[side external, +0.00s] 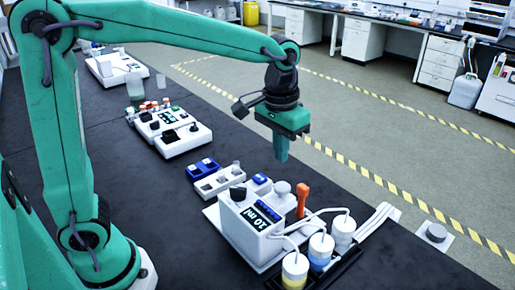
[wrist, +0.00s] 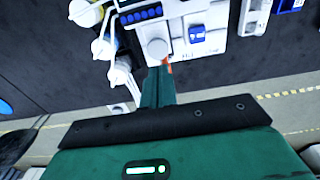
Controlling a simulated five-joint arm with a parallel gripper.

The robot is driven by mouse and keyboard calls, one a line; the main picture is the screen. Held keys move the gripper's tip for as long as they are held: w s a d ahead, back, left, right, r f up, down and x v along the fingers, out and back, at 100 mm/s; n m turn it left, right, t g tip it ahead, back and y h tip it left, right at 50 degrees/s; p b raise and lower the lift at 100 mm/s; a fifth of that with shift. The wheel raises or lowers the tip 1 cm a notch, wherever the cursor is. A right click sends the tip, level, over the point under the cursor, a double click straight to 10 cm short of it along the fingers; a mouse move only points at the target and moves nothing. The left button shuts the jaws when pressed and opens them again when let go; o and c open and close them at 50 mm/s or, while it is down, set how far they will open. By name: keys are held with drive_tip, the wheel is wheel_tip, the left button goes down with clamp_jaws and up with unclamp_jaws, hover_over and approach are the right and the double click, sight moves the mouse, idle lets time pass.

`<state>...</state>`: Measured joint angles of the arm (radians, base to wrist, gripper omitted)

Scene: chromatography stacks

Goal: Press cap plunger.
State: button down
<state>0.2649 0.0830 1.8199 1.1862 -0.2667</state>
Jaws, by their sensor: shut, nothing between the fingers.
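A white device (side external: 250,228) with a "10 ml" display stands on the dark bench. A pale round cap (side external: 282,187), which looks like the cap plunger, sits on its far right part, beside an upright orange handle (side external: 302,199). The cap also shows in the wrist view (wrist: 157,48), just beyond my fingertips. My green gripper (side external: 281,158) points down with its fingers together and empty. It appears above the cap, with a visible gap in the side view. In the wrist view, my fingers (wrist: 159,76) partly cover the orange handle.
Several bottles with white caps and tubes (side external: 320,247) stand in a black rack in front of the device. Small blue and white blocks (side external: 203,167) lie behind it, and another white device (side external: 180,135) stands farther back. Bare bench (side external: 150,190) lies to the left.

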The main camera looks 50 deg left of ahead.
sight(281, 186)
drive_tip(key=shift+w+d+f, duration=0.1)
drive_tip(key=shift+f, duration=1.7)
drive_tip(key=shift+w+d+f, duration=0.1)
drive_tip(key=shift+f, duration=1.65)
drive_tip(key=shift+s+f, duration=0.1)
drive_tip(key=shift+f, duration=0.95)
wheel_tip(281, 186, up, 14)
drive_tip(key=shift+s+a+r, duration=0.2)
drive_tip(key=shift+s+a, duration=0.05)
drive_tip(key=shift+a, duration=0.05)
drive_tip(key=shift+s+a, duration=0.1)
drive_tip(key=s+a+f+t, duration=0.2)
drive_tip(key=s+a, duration=0.3)
drive_tip(key=s, duration=0.2)
drive_tip(key=s+a+f+t, duration=0.2)
drive_tip(key=s+a, duration=0.3)
drive_tip(key=s, duration=0.3)
drive_tip(key=shift+s+f+t, duration=0.25)
drive_tip(key=shift+s+t, duration=0.05)
drive_tip(key=shift+t, duration=0.2)
